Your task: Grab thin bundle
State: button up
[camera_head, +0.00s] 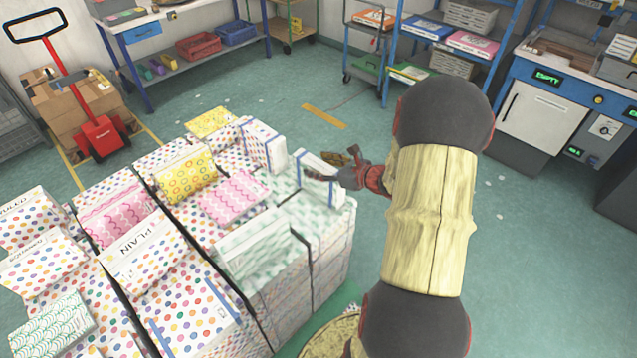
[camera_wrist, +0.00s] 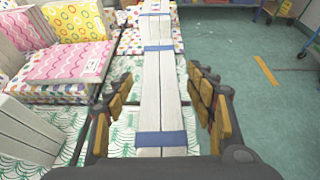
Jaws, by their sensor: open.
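A thin white bundle (camera_head: 316,178) stands on edge on a green-and-white patterned stack, near the stack's far right corner. In the wrist view, this white bundle (camera_wrist: 162,100) runs lengthwise up the middle, with blue bands across it. My gripper (camera_head: 347,168) is at the bundle's right end in the head view. In the wrist view, my gripper (camera_wrist: 160,85) is open, with its fingers on either side of the bundle and a visible gap on both sides. My own arm hides part of the floor behind it.
A second upright dotted bundle (camera_head: 262,147) stands further back. Open green floor (camera_head: 345,95) lies beyond. A blue-framed shelf (camera_head: 455,38) stands at the back.

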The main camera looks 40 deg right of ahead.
jog(key=shift+w, duration=0.25)
jog(key=shift+c, duration=0.8)
grip_shut()
dwell(0.4)
